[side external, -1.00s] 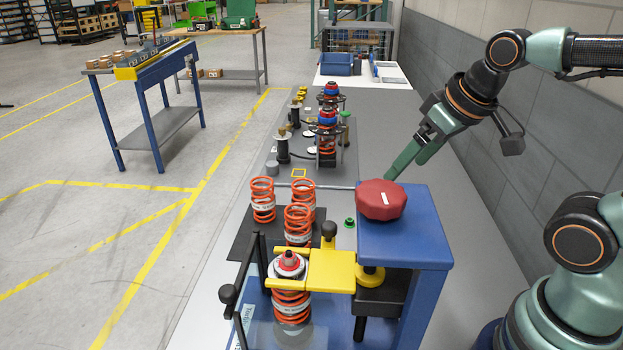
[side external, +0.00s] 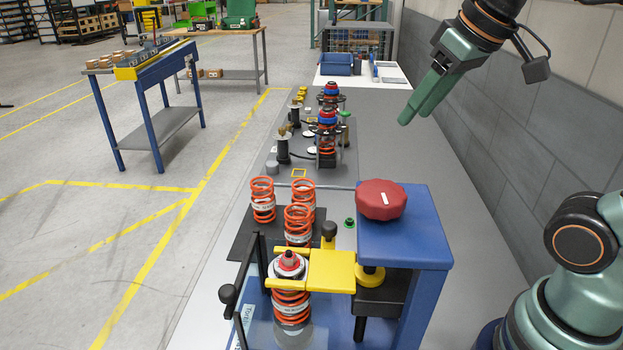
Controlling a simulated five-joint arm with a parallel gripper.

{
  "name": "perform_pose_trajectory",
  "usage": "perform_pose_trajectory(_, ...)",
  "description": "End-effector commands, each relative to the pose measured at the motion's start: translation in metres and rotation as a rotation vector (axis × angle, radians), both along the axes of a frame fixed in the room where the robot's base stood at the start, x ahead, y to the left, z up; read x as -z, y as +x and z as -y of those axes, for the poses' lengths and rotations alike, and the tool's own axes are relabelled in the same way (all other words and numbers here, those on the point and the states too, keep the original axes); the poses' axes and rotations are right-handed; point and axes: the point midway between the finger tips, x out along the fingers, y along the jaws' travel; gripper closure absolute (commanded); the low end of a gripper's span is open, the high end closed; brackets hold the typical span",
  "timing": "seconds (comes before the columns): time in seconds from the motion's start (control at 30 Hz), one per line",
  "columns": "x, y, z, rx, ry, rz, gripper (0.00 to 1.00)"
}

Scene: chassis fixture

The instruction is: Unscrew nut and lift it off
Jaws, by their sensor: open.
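A red nut-like piece (side external: 289,262) sits on top of the orange coil spring (side external: 291,303), which stands upright in the front fixture. Yellow fork arms (side external: 328,270) reach around the top of this spring. A small green nut-like ring (side external: 349,223) lies on the bench left of the blue block. Which of these is the task's nut I cannot tell for sure. My gripper (side external: 415,112) is open and empty, with green fingers pointing down and left. It hangs in the air behind and above the blue block, well apart from both pieces.
A red knob (side external: 380,200) sits on the blue block (side external: 405,235). Several loose orange springs (side external: 263,199) stand on a black mat left of it. Further back are spring assemblies (side external: 328,138) with blue tops. A grey wall (side external: 540,130) runs along the right.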

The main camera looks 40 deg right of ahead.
Motion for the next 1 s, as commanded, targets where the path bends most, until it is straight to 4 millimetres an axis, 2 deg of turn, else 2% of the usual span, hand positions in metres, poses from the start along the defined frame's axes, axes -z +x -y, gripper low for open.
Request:
perform_pose_trajectory(0.27, -0.007, 0.022, -0.065, 0.189, 0.155, -0.172, 0.47)
perform_pose_trajectory(0.5, -0.008, 0.031, -0.145, 0.444, 0.221, -0.349, 0.47)
perform_pose_trajectory(0.6, -0.006, 0.03, -0.171, 0.535, 0.221, -0.394, 0.47)
perform_pose_trajectory(0.8, 0.0, 0.024, -0.209, 0.667, 0.207, -0.444, 0.47)
perform_pose_trajectory(1.0, 0.005, 0.018, -0.237, 0.767, 0.185, -0.471, 0.47)
